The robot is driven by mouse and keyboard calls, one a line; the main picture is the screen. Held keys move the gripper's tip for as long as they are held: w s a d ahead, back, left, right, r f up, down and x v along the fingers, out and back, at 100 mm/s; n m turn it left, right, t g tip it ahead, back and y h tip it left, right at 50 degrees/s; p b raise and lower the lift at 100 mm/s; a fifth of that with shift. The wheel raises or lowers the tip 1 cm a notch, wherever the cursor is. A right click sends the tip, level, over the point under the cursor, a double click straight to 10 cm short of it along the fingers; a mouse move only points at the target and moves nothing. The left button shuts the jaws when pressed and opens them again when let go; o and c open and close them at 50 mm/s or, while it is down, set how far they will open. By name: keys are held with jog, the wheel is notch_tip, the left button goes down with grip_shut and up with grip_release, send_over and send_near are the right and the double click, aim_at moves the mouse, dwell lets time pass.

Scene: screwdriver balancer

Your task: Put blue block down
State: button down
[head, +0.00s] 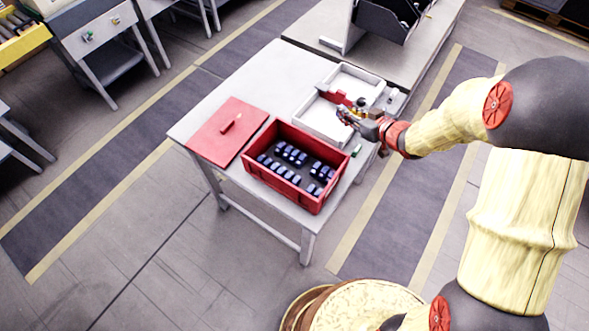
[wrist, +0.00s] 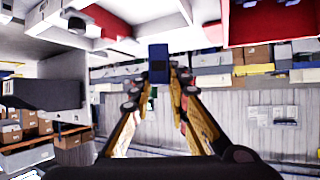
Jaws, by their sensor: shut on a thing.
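The blue block (wrist: 158,62) sits between the fingertips of my gripper (wrist: 158,76) in the wrist view. The gripper is shut on it. In the head view my gripper (head: 350,116) is over the right side of the white table, by the white tray (head: 313,124). The block is too small there to make out clearly, and I cannot tell its exact height. The red crate (head: 262,184) stands at the table's near side and holds several dark blue blocks (head: 290,155) in groups, with bare floor between them.
A red lid (head: 213,145) with a handle lies left of the crate. A small green item (head: 357,150) lies near the crate's right corner. The table's far left part (head: 255,85) is clear.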

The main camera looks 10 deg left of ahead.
jog(key=s+a+n+g+y+p, duration=0.1)
jog(key=a+n+g+y, duration=0.1)
jog(key=a+n+g, duration=0.15)
jog(key=n+y+b, duration=0.1)
jog(key=b, duration=0.2)
send_over(299, 170)
jog(key=w, duration=0.1)
jog(key=shift+g, duration=0.35)
jog(key=f, duration=0.8)
jog(key=shift+d+f, duration=0.15)
jog(key=shift+d, duration=0.25)
jog(key=shift+s+a+f+b, duration=0.25)
jog(key=shift+s+f+b, duration=0.05)
jog(key=shift+f, duration=0.05)
jog(key=shift+s+a+f, duration=0.1)
jog(key=shift+f, duration=0.15)
jog(key=shift+s+a+f+b, duration=0.15)
jog(key=shift+f+b, duration=0.65)
jog(key=shift+f, duration=0.85)
jog(key=shift+f, duration=0.1)
